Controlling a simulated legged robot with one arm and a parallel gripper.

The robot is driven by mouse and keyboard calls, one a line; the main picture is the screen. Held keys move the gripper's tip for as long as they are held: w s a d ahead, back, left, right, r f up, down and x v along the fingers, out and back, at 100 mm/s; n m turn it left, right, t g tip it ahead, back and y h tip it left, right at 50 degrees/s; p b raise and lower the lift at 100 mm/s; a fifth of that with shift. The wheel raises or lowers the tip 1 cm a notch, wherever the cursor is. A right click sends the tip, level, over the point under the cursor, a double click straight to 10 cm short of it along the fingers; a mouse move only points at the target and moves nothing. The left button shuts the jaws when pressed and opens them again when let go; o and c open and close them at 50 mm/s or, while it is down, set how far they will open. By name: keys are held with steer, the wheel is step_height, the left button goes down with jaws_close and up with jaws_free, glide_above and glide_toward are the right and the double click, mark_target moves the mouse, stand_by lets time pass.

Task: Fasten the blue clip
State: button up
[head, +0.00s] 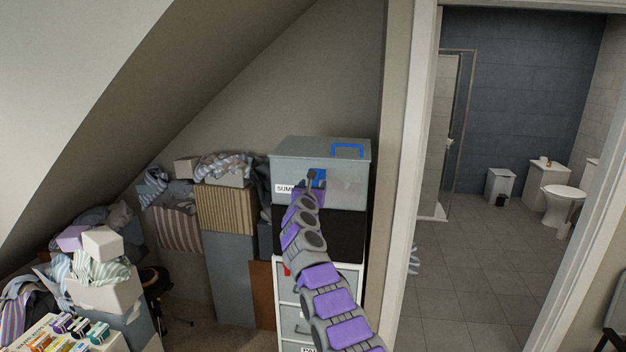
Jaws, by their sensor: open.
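A grey storage box (350,188) with a flat lid (300,147) stands on a dark box in the middle of the view. A blue clip (321,174) is on its front, just below the lid edge. My gripper (316,176) is at the clip, at the end of my purple and grey arm. It is open, and its tip overlaps the clip in the picture. I cannot tell whether they touch. My gripper partly hides the clip, so whether it is latched cannot be seen.
A blue handle (347,146) stands up from the lid. White drawers (350,275) are under the black box (345,230). Boxes heaped with clothes (225,168) stand left under the sloping ceiling. A door frame (398,180) is close on the right, with a bathroom beyond.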

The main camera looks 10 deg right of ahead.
steer(key=shift+w+p, duration=0.15)
steer(key=shift+p, duration=0.15)
steer(key=shift+c, duration=0.5)
jaws_close()
